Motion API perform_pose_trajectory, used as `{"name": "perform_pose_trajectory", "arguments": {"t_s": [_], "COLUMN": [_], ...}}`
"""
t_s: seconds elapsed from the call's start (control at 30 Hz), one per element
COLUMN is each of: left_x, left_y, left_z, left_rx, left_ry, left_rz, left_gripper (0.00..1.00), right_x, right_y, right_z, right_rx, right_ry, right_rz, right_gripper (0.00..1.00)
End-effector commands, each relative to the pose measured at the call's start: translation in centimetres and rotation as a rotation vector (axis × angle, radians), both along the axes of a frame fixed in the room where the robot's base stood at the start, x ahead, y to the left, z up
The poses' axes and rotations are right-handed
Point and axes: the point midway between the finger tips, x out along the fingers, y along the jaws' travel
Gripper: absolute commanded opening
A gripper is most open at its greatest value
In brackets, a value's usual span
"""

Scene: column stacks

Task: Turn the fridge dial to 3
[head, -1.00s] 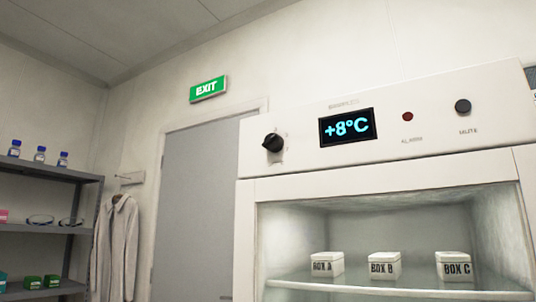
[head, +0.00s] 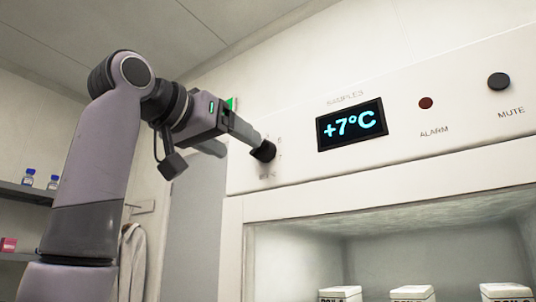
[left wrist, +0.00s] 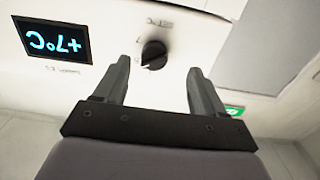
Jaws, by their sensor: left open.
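The fridge dial (head: 263,151) is a black round knob on the white panel, left of the display. My left gripper (head: 243,146) reaches it from the left, partly covering the dial and the marks around it. In the left wrist view the dial (left wrist: 153,54) lies beyond the space between the two fingertips (left wrist: 158,66). The fingers are apart, and whether either touches the dial cannot be told. The display (head: 352,124) reads +7°C, and it shows upside down in the left wrist view (left wrist: 53,40). The dial numbers are too small to read. My right gripper is not in view.
A red alarm light (head: 425,103) and a black mute button (head: 498,81) sit right of the display. Below is the fridge compartment with several white boxes (head: 412,293). A grey door (head: 195,215), shelf (head: 25,193) and hanging coat (head: 132,262) are at left.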

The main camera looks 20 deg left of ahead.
Motion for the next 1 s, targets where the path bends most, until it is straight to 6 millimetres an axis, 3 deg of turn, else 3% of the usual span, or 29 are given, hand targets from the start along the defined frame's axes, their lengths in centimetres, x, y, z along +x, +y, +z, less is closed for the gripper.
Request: {"name": "perform_pose_trajectory", "arguments": {"t_s": [0.07, 0.17, 0.6, 0.97, 1.0], "left_x": [-1.0, -0.9, 4.7, 5.3, 5.3], "left_y": [-0.1, -0.4, -2.4, -2.6, -2.6], "left_z": [0.8, 1.2, 1.3, 1.1, 1.1], "left_rx": [0.003, 0.004, 0.005, 0.004, 0.004], "left_ry": [-0.006, -0.006, -0.007, -0.009, -0.009], "left_rz": [-0.005, -0.008, -0.008, -0.007, -0.007], "left_gripper": [0.7, 0.7, 0.7, 0.7, 0.57], "right_x": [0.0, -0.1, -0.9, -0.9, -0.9], "right_y": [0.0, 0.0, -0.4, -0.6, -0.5], "right_z": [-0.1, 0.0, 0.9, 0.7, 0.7], "right_rx": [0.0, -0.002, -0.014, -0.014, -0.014], "right_ry": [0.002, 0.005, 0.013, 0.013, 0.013], "right_rz": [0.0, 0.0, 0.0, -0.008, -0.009], "right_gripper": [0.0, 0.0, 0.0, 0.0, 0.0]}}
